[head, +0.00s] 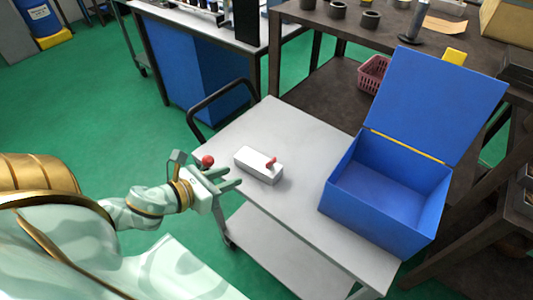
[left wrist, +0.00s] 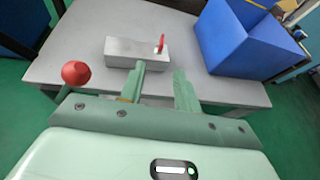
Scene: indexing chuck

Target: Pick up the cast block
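The cast block (head: 256,166) is a pale grey rectangular block lying on the top of a grey cart (head: 300,213). A small red handle (head: 271,163) stands up near its right end. In the left wrist view the block (left wrist: 128,51) lies just beyond my fingertips, mostly ahead of the left finger. My left gripper (head: 234,176) is at the cart's left edge, left of the block and apart from it. Its two fingers (left wrist: 160,70) are spread with nothing between them. My right gripper is not in view.
A red ball (head: 207,160) on a thin stem is close beside my left gripper; I cannot tell what it belongs to. An open, empty blue box (head: 382,205) with its lid up stands on the cart's right side. The cart top between block and box is clear.

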